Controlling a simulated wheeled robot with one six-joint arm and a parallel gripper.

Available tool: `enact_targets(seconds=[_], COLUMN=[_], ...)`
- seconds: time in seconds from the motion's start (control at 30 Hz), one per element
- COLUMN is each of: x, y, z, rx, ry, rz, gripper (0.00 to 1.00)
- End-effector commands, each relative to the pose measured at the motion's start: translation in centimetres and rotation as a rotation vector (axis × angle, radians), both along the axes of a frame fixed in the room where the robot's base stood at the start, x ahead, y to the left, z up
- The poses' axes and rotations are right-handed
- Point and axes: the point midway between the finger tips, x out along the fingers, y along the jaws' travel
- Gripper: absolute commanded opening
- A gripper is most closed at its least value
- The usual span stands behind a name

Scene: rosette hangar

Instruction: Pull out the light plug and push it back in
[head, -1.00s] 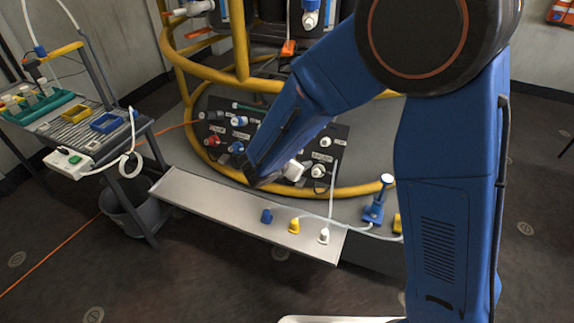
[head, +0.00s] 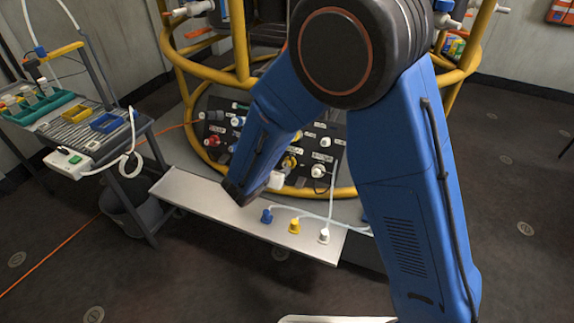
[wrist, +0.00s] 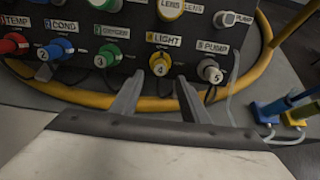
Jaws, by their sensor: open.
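The light plug (wrist: 160,63), yellow with a 4 on it, sits at the panel below the LIGHT label (wrist: 163,40) in the wrist view. It also shows in the head view (head: 290,162) just right of my forearm. My gripper (wrist: 160,79) is open and empty, its two fingers pointing at the panel. The plug lies between the fingertips in the picture, slightly beyond them; I see no contact.
A green plug (wrist: 108,56) stands to the left and a white pump plug (wrist: 209,70) with a hose to the right. The yellow rail (wrist: 240,82) runs below the panel. A grey shelf (head: 190,193) with several coloured fittings lies in front.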

Motion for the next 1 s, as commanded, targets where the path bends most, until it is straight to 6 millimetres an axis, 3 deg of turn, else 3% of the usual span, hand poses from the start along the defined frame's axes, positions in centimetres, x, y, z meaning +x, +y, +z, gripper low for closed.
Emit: enact_targets(seconds=[0.6, 1.0], x=[5.5, 6.5], y=[-2.1, -2.4], z=[-3.7, -4.3], rx=[-0.001, 0.000], ry=[0.001, 0.000], rz=[-0.002, 0.000], gripper=[0.41, 0.41])
